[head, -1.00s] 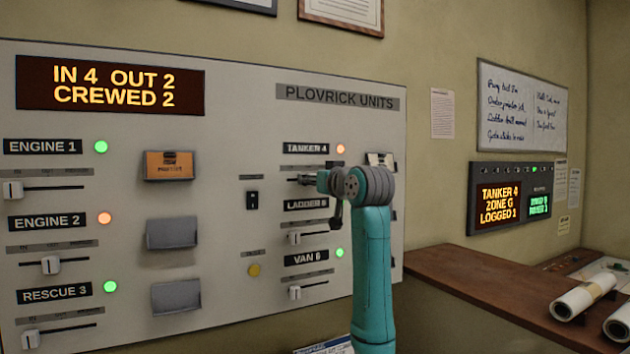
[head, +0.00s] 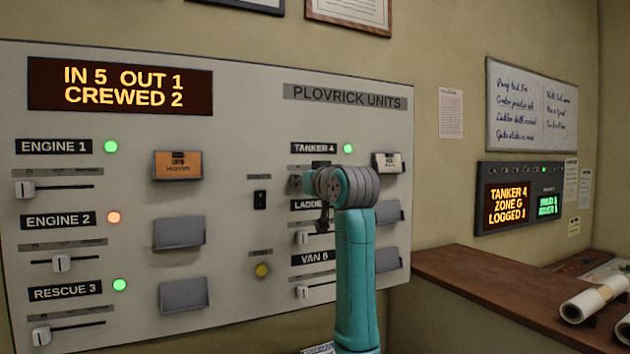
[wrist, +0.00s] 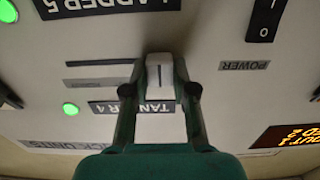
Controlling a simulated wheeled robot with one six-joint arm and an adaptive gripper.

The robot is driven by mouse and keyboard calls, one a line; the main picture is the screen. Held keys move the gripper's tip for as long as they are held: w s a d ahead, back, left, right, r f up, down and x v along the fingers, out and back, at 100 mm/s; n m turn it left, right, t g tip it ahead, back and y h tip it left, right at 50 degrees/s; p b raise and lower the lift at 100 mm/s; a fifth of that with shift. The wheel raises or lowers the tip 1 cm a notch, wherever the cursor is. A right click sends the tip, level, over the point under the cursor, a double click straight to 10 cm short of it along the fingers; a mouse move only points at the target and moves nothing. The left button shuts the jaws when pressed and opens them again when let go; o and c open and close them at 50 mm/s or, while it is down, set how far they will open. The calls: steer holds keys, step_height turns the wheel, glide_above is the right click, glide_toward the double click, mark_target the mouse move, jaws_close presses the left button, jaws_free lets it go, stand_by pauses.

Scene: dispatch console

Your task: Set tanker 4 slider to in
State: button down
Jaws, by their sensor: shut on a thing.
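The white tanker 4 slider knob (wrist: 160,75) sits at the right end of its track (wrist: 98,63) in the upside-down wrist view, which is the left end in the head view. My gripper (wrist: 160,93) is shut on the knob, one finger on each side. In the head view my gripper (head: 297,184) hides the knob and most of the track, just below the TANKER 4 label (head: 314,148). The tanker 4 lamp (head: 348,148) is green. The top display (head: 120,87) reads IN 5 OUT 1, CREWED 2.
The ladder slider (head: 303,238) lies just below my gripper, with the van 6 slider (head: 303,292) lower. A black power switch (head: 260,199) stands to the left. Card holders (head: 388,163) stand to the right. A brown counter (head: 490,285) juts out at the right.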

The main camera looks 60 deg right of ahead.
steer(key=shift+w+a, duration=0.1)
steer(key=c, duration=0.9)
jaws_free()
steer(key=shift+a, duration=0.1)
steer(key=v, duration=1.2)
